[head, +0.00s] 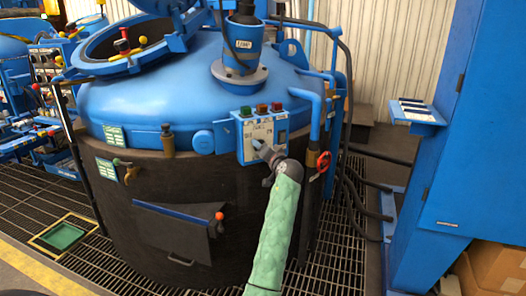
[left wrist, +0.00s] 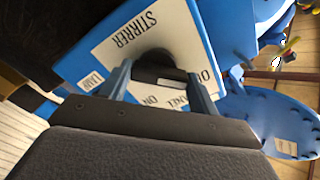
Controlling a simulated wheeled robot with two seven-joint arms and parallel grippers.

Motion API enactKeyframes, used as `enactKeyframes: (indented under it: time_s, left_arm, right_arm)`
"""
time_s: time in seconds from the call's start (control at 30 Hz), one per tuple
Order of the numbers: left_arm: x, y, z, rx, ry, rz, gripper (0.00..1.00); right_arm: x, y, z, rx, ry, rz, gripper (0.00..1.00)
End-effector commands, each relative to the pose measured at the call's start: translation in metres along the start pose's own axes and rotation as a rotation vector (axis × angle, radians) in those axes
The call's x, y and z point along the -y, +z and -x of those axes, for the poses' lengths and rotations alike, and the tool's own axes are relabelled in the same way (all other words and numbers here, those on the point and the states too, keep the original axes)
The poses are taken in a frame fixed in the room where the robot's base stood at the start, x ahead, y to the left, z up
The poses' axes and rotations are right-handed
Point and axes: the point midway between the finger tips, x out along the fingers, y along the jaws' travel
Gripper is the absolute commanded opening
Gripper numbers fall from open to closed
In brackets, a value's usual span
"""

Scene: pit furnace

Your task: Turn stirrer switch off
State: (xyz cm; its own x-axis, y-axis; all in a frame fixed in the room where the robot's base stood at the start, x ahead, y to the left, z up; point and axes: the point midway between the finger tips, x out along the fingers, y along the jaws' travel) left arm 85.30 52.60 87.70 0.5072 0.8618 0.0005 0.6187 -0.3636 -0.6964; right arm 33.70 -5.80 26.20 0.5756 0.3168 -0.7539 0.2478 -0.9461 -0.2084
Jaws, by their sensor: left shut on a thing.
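The blue stirrer control box (head: 240,142) is on the side of the furnace vessel, with coloured buttons on top. The left wrist view shows its white label plate (left wrist: 112,50), reading STIRRER, upside down. The black stirrer switch knob (left wrist: 155,62) sits in the middle of the plate. My left gripper (head: 263,151) is at the front of the box. Its fingers (left wrist: 160,88) are on either side of the knob and shut on it. The fingers partly cover the ON and other position lettering, so the knob's setting is hard to tell. My right gripper is not in view.
The big blue-lidded vessel (head: 170,90) fills the middle. A red valve handle (head: 323,161) and hoses (head: 348,170) are just right of the box. A blue cabinet (head: 480,130) stands at the right. A hatch with an orange knob (head: 219,216) is below left.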

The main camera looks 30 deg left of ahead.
Motion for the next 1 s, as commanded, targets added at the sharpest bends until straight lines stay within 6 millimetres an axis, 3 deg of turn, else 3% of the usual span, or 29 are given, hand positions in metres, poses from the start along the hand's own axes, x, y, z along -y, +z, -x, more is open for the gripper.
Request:
enactKeyframes:
  time_s: [0.2, 0.23, 0.3, 0.33, 0.67, 1.0]
  left_arm:
    - [-0.002, 0.002, 0.001, 0.003, 0.003, 0.0, 0.38]
    - [-0.002, 0.002, 0.001, 0.003, 0.003, 0.0, 0.67]
    - [-0.002, 0.002, 0.001, 0.002, 0.003, 0.0, 0.81]
    - [-0.002, 0.001, 0.001, 0.002, 0.003, 0.0, 0.83]
    - [-0.001, 0.001, 0.003, 0.001, 0.002, 0.0, 0.83]
    - [-0.002, 0.001, 0.05, 0.001, 0.004, 0.001, 0.83]
  right_arm:
    - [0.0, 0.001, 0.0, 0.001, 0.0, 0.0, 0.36]
    - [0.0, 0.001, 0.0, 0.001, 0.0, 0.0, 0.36]
    - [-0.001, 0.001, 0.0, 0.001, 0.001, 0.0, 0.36]
    - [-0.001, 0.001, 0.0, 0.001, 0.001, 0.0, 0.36]
    - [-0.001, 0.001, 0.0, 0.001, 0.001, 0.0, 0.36]
    - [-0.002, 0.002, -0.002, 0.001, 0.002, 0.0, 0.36]
